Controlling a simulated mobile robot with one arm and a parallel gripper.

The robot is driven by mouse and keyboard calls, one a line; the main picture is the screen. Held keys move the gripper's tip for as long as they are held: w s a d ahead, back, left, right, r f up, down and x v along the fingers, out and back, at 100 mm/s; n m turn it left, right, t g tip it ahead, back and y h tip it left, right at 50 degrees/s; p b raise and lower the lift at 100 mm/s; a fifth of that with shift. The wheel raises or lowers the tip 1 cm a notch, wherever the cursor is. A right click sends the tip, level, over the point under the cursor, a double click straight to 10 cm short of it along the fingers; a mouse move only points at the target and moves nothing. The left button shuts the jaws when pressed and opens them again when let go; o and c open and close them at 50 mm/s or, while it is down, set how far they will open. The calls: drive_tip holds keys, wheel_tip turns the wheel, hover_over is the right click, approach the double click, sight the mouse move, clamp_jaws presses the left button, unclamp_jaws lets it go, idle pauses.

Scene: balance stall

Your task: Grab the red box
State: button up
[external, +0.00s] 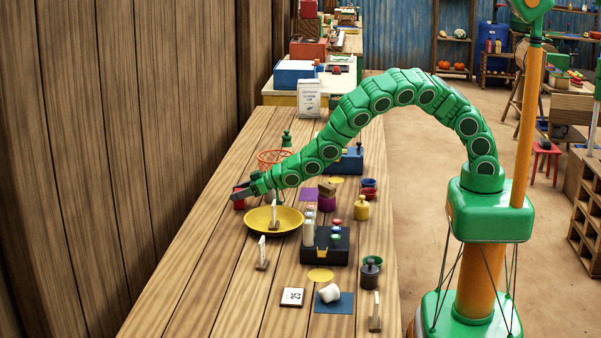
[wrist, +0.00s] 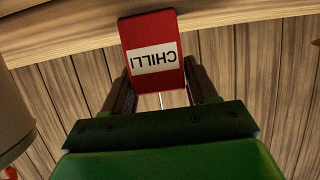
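The red box (wrist: 153,38) has a white label reading CHILLI, upside down in the wrist view. Its lower part in that picture lies between the two fingers of my gripper (wrist: 160,82), one along each side. No clear gap shows at its sides, but I cannot tell whether the fingers press on it. In the external view the red box (external: 239,204) is at the far left side of the table, just below my fingertips (external: 241,192). My fingers partly cover it there.
A yellow bowl (external: 290,222) with a small upright card is just right of the red box. A red wire basket (external: 272,157) stands behind. A plank wall (external: 150,120) runs close on the left. The table's near left part (external: 200,290) is clear.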

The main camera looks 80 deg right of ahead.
drive_tip(key=shift+c, duration=1.1)
drive_tip(key=shift+r, duration=0.55)
wheel_tip(320, 180, up, 2)
drive_tip(key=shift+a+r, duration=0.1)
drive_tip(key=shift+r, duration=0.05)
drive_tip(key=w+d+r+v, duration=0.1)
drive_tip(key=r+v, duration=0.2)
drive_tip(key=v, duration=1.3)
drive_tip(key=shift+r, duration=0.25)
